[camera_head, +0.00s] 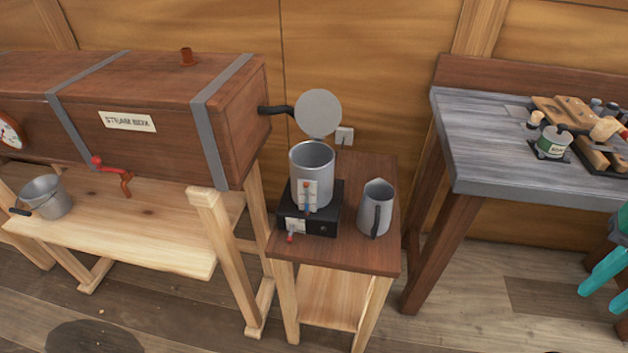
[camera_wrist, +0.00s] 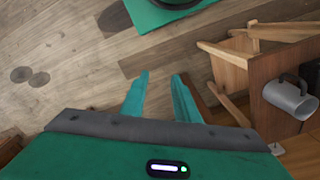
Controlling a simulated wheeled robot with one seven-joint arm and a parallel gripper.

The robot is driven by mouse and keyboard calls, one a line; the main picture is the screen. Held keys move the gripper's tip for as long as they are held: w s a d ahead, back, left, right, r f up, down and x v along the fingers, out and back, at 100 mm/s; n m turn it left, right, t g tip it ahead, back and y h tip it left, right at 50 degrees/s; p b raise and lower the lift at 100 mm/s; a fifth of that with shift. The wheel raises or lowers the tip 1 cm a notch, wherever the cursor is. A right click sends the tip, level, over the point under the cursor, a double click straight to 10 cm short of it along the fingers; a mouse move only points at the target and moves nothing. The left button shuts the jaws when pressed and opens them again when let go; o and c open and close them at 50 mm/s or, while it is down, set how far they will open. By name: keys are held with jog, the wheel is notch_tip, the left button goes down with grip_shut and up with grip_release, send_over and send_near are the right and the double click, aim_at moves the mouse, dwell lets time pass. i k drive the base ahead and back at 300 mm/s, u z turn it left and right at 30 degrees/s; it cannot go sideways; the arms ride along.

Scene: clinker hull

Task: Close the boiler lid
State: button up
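The boiler (camera_head: 312,165) is a grey metal cylinder on a black burner base (camera_head: 322,222), standing on a small wooden table. Its top is open. The round grey lid (camera_head: 318,113) stands raised at the back of the rim, its flat face toward the camera. A black piece (camera_head: 275,110) runs between the lid's left side and the steam box; I cannot tell which it belongs to. My gripper (camera_head: 606,268) is at the right edge of the head view, well away from the boiler. In the wrist view my gripper (camera_wrist: 161,78) is open and empty, above the floor.
A grey jug (camera_head: 377,208) stands right of the boiler on the small table (camera_head: 385,252); it also shows in the wrist view (camera_wrist: 290,98). The steam box (camera_head: 150,110) is at left, with a bucket (camera_head: 47,197) below. A workbench (camera_head: 480,150) with tools is at right.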

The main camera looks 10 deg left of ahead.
aim_at(318, 113)
jog(key=z, duration=0.05)
jog(key=k, duration=0.45)
jog(key=u, duration=0.75)
jog(key=i, duration=1.05)
jog(key=z, duration=0.15)
